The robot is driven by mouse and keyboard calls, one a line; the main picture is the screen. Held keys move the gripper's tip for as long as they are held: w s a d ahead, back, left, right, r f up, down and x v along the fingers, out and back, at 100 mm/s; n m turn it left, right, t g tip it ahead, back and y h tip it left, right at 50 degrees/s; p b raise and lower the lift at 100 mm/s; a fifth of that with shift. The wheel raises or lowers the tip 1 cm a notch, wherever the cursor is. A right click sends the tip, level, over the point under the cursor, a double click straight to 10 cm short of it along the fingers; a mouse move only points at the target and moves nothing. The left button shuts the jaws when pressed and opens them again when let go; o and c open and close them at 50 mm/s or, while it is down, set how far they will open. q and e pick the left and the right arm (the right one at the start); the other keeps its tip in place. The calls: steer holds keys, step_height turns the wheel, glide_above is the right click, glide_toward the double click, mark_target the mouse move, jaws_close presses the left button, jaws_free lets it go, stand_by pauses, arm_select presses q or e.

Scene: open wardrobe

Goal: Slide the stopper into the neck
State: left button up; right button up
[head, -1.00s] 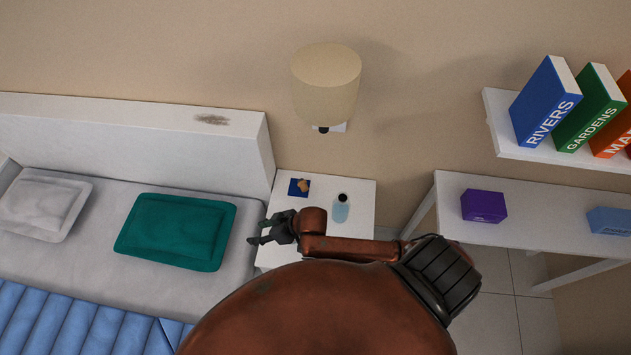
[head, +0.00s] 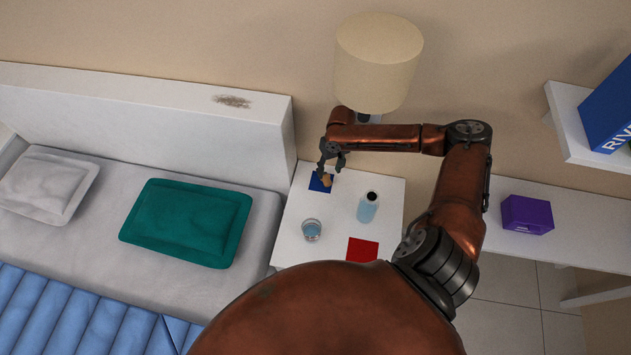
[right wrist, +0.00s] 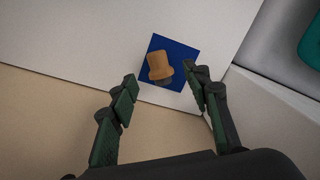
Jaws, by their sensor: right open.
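The stopper (head: 326,180), tan and cork-like, lies on a blue square (head: 316,185) at the back left of the white bedside table. It also shows in the right wrist view (right wrist: 160,66), tilted, with a grey part at its lower end. The bottle (head: 368,207), light blue with a dark open neck, stands upright to the right of the stopper. My right gripper (head: 331,168) is open above the stopper. In the right wrist view its fingers (right wrist: 160,82) are spread, with the stopper ahead between them and not gripped. My left gripper is not in view.
A glass (head: 311,229) and a red square (head: 362,250) are on the front part of the bedside table (head: 335,215). A lamp (head: 378,62) hangs on the wall close behind my right arm. The bed headboard (head: 200,125) borders the table on the left.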

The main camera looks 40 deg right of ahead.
mark_target(328, 181)
steer(key=f, duration=0.2)
steer(key=shift+s+d+f+b, duration=0.15)
steer(key=shift+s+f+b, duration=0.05)
steer(key=shift+f+b, duration=0.15)
steer(key=f, duration=0.1)
steer(key=f+b, duration=0.1)
steer(key=f, duration=0.3)
steer(key=shift+w+a+b, duration=0.1)
steer(key=shift+a+b, duration=0.25)
steer(key=shift+b, duration=0.05)
steer(key=shift+r, duration=0.1)
steer(key=shift+c, duration=0.2)
steer(key=c, duration=1)
steer(key=shift+a+r, duration=0.1)
